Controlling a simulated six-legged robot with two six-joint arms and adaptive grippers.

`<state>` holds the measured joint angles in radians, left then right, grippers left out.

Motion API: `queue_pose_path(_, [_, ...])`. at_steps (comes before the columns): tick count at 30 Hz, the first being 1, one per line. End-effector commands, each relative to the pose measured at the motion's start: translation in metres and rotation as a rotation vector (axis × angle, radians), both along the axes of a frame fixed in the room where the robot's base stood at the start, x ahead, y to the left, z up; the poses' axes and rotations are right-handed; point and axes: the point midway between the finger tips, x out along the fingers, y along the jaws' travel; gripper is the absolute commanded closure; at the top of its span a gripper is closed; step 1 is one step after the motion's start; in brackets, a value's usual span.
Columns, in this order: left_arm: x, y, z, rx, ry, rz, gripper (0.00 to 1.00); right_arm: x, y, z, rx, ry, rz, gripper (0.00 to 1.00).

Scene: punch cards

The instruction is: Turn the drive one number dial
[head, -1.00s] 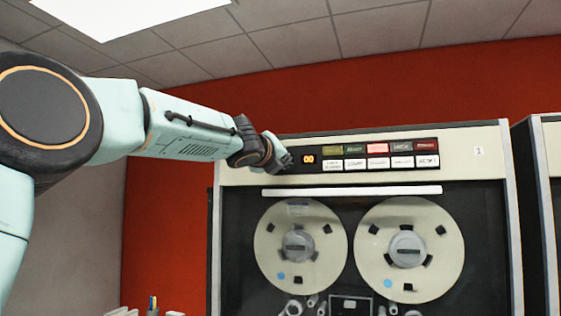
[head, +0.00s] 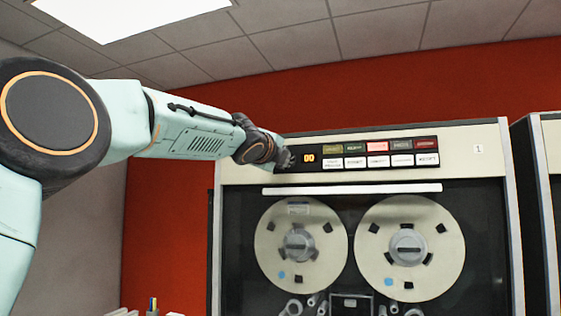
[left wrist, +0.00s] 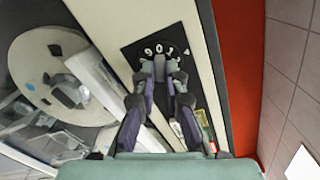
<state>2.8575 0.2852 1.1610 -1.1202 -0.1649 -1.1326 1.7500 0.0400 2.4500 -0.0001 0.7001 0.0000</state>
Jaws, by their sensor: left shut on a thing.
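The drive marked 1 (head: 479,149) is a cream and dark cabinet with a control strip along its top. Its number dial (left wrist: 160,49) is a dark knob with white numerals on a black panel, seen in the left wrist view. My left gripper (left wrist: 160,73) is shut on the dial, one finger on each side. In the head view my left gripper (head: 284,159) is at the left end of the control strip and hides the dial. The orange display (head: 309,158) beside it reads 00. My right gripper is in neither view.
Coloured and white buttons (head: 378,154) sit right of the display. Two tape reels (head: 410,222) are below, behind a dark front. A second cabinet (head: 544,180) stands to the right. Pens in a holder (head: 153,304) are at lower left.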

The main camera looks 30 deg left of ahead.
Motion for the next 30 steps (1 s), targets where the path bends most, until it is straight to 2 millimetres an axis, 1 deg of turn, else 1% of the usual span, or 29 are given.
queue_pose_path(2, [0.001,-0.001,-0.003,-0.07,-0.013,-0.001,1.0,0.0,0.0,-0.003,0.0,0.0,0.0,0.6])
queue_pose_path(30, [0.0,-0.001,0.002,-0.937,-0.226,-0.002,1.0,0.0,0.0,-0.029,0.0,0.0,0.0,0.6])
